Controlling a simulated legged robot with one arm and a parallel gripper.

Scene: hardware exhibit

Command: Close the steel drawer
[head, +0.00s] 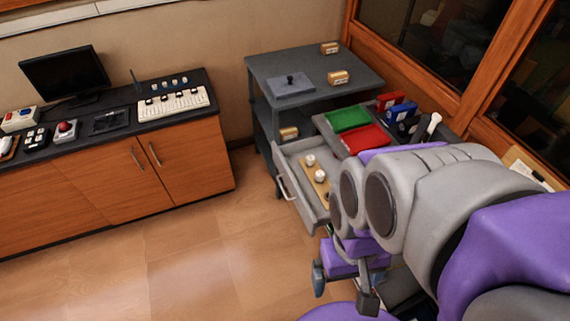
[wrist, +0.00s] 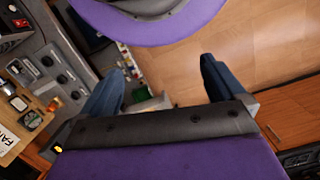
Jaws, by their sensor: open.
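The grey steel drawer (head: 308,203) is pulled out of a cabinet in the head view. Its bar handle (head: 286,184) is on the left-facing front. A wooden strip (head: 318,180) with white round knobs lies inside. My arm hides the drawer's right end. My gripper (head: 343,286) is below and to the right of the drawer front in the picture, apart from the handle. In the wrist view my gripper (wrist: 162,70) has its two blue fingers spread, with nothing held between them. I cannot make out the drawer surely in the wrist view.
A grey shelf cart (head: 330,72) stands behind the drawer. Green (head: 347,118) and red (head: 367,139) trays sit on the surface above the drawer. A wooden cabinet (head: 180,165) with a black monitor (head: 64,75) is at left. The wooden floor (head: 215,240) between is clear.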

